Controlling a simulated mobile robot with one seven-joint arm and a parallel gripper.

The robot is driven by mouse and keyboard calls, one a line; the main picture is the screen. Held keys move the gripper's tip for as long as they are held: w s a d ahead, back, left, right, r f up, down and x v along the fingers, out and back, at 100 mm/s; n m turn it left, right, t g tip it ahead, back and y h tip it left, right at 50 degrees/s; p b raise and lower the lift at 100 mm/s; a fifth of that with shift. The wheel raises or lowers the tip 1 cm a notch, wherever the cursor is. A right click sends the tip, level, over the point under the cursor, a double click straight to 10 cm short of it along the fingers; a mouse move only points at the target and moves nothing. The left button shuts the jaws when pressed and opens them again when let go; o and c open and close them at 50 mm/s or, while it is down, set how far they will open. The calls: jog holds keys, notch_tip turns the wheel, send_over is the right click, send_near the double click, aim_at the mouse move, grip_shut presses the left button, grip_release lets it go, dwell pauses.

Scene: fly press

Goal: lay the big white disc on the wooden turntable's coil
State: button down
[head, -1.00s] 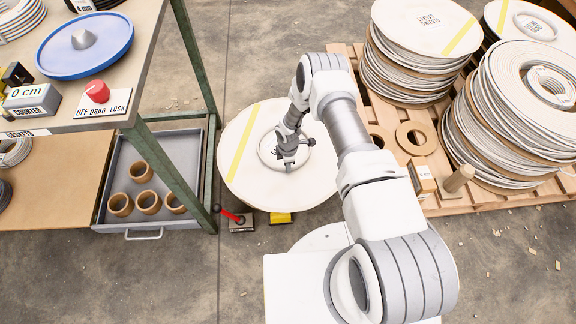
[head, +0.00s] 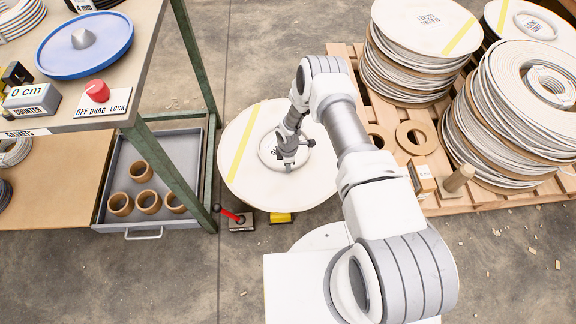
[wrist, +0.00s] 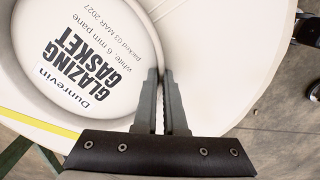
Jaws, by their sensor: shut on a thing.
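The big white disc (head: 318,178) lies roughly level in the middle of the head view, with a yellow stripe on its left and a raised ring around its centre. In the wrist view the disc (wrist: 245,45) fills much of the picture, with a printed glazing gasket label inside the ring. My gripper (head: 287,162) is at the ring's near right side. In the wrist view its fingers (wrist: 160,78) are shut on the ring wall. The wooden turntable and its coil are not seen; whatever is under the disc is hidden, and I cannot tell whether the disc touches it.
A red-handled lever (head: 231,215) and a yellow block (head: 280,218) show at the disc's front edge. A workbench with a blue dish (head: 85,58) and a grey drawer with wooden rings (head: 148,202) stand left. A pallet of stacked coils (head: 520,115) stands right.

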jog(key=shift+f, duration=0.35)
dwell(0.3)
jog(key=shift+c, duration=2.2)
grip_release()
jog(key=shift+r+p, duration=2.05)
jog(key=shift+r, duration=1.5)
jog(key=shift+s, duration=0.1)
